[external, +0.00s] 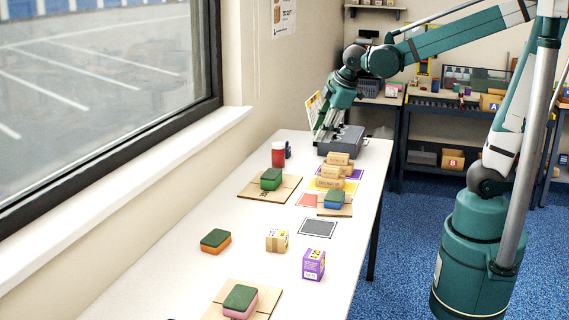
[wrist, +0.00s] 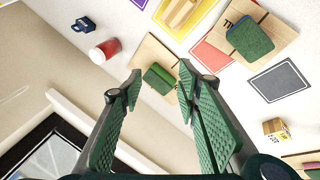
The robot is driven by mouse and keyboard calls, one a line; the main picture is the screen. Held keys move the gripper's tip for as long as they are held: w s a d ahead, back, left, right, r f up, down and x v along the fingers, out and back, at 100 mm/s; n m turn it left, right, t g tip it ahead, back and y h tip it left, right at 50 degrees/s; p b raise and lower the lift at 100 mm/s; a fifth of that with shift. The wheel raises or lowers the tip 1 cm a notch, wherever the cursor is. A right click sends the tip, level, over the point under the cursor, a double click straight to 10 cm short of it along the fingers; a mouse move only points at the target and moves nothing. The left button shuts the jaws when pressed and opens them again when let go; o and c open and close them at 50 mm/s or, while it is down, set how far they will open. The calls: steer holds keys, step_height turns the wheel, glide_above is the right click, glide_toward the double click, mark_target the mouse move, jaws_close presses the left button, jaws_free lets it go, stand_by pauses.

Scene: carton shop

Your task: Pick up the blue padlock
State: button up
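The blue padlock (external: 288,150) stands near the far end of the white table, next to a red jar (external: 278,155) with a white lid. In the wrist view the padlock (wrist: 84,25) is small, dark blue and at the upper left, beside the jar (wrist: 105,49). My gripper (external: 320,137) is above the table's far end, to the right of the padlock and in front of or over a grey box. The padlock is outside the space between the fingers.
A grey box (external: 341,140) stands at the far end. Green-topped sponges (external: 271,179) lie on flat cardboard (external: 255,189) and on the table. The window wall borders the table's left.

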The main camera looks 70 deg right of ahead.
steer(key=w+d+n+g+p, duration=0.1)
steer(key=w+d+n+p, duration=0.2)
steer(key=w+d, duration=0.5)
steer(key=n+g+h+p, duration=0.2)
steer(key=n+g+p, duration=0.2)
steer(key=n+p, duration=0.35)
glide_toward(287, 148)
steer(key=f, duration=0.1)
steer(key=shift+s+f+n, duration=0.1)
steer(key=shift+s+n, duration=0.15)
steer(key=shift+d+f, duration=0.1)
steer(key=shift+x, duration=1.2)
steer(key=shift+w, duration=0.1)
steer(key=shift+b+x, duration=0.45)
steer(key=shift+x, duration=2.15)
steer(key=shift+w+d, duration=0.2)
